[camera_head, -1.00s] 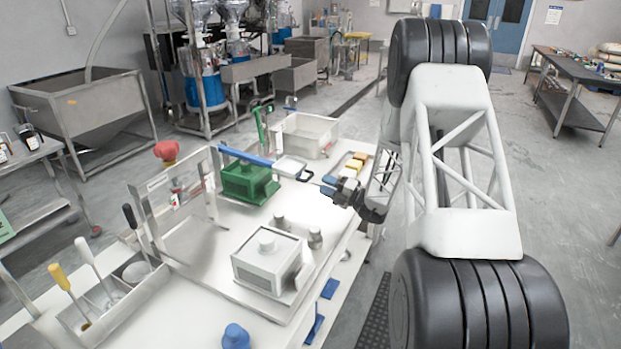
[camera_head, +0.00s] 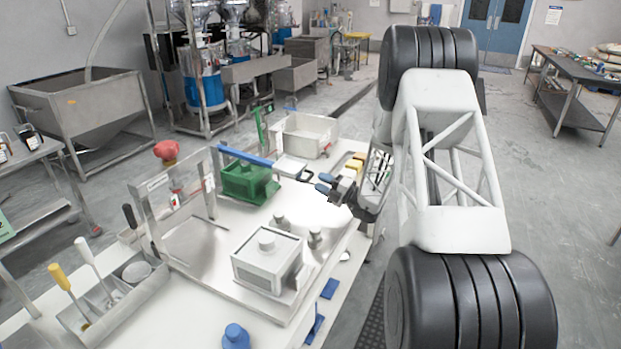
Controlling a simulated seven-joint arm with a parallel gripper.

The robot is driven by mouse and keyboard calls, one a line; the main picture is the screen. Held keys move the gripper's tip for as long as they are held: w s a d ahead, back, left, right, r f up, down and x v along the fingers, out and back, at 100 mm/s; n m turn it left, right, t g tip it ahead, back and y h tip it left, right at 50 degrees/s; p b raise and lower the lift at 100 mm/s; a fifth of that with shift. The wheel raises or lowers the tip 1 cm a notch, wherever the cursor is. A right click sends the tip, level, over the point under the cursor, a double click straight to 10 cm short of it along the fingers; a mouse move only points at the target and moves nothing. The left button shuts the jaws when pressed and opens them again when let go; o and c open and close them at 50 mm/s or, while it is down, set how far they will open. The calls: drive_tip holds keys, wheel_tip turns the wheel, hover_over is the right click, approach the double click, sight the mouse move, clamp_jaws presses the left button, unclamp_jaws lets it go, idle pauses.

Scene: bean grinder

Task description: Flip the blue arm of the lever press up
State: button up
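The blue arm (camera_head: 245,155) of the lever press is a long bar above a green block (camera_head: 249,182), sloping slightly down to the right. It is lowered, close over the block. A green upright (camera_head: 262,130) stands just behind it. My gripper (camera_head: 325,184) is to the right of the press, over the right part of the table.
A flat white piece with a dark handle (camera_head: 306,174) lies between my gripper and the press. A white bin (camera_head: 306,134) stands behind. A grey lidded box (camera_head: 267,260) and small metal weights (camera_head: 315,238) are in front. A metal frame (camera_head: 172,210) stands left.

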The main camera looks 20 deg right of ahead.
sight(311, 175)
drive_tip(key=shift+x, duration=2.5)
clamp_jaws()
